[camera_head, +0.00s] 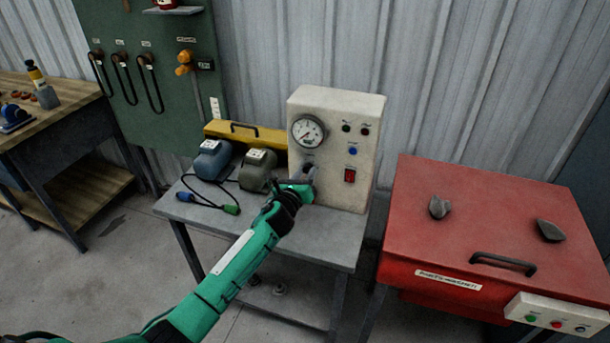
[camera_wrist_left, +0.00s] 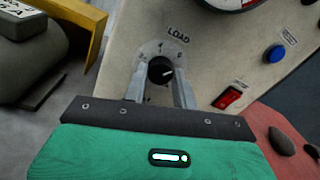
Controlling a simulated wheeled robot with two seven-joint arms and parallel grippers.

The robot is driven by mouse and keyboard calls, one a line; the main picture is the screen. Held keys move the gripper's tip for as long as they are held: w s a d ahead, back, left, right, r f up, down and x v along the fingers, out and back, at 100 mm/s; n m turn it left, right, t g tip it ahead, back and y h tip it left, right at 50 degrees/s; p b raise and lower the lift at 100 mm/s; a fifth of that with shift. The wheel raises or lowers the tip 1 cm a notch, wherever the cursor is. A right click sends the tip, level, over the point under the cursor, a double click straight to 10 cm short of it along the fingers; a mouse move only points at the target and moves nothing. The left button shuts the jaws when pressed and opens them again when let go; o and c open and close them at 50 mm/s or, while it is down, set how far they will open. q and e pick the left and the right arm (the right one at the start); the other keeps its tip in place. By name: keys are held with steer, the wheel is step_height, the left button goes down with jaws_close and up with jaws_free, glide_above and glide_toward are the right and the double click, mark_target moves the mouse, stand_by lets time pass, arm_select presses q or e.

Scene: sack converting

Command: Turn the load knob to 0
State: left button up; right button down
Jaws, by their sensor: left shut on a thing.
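The load knob (camera_wrist_left: 160,71) is a round black dial on the pale front panel, under the printed word LOAD in the left wrist view. Its white pointer mark aims to the right and slightly up in that view. Small numbers ring it but are hard to read. My left gripper (camera_wrist_left: 159,78) has one finger on each side of the knob and is shut on it. In the head view my left gripper (camera_head: 304,186) reaches the lower left of the panel and largely hides the knob. My right gripper is in neither view.
The white control box (camera_head: 339,190) has a gauge (camera_head: 308,131), a blue button (camera_head: 352,151) and a red switch (camera_head: 350,176). Two motors (camera_head: 257,170) (camera_head: 212,160) and a cable stand left on the grey table (camera_head: 318,238). A red cabinet (camera_head: 480,205) stands to the right.

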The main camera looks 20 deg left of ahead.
arm_select(q)
steer(key=n+b, duration=0.1)
steer(key=n, duration=0.2)
steer(key=shift+f+n, duration=0.15)
steer(key=shift+n, duration=0.25)
steer(key=n+b, duration=0.1)
steer(key=n, duration=0.3)
steer(key=shift+n, duration=0.3)
steer(key=n+b, duration=0.1)
steer(key=n, duration=0.2)
steer(key=shift+y, duration=0.3)
steer(key=n, duration=0.2)
steer(key=shift+d+n+t, duration=0.1)
steer(key=shift+n+t, duration=0.2)
steer(key=shift+n, duration=1.1)
steer(key=n+y+p, duration=0.1)
steer(key=n+p, duration=0.2)
steer(key=n, duration=1.6)
steer(key=shift+d, duration=0.1)
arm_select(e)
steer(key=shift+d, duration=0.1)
arm_select(q)
steer(key=shift+n, duration=0.4)
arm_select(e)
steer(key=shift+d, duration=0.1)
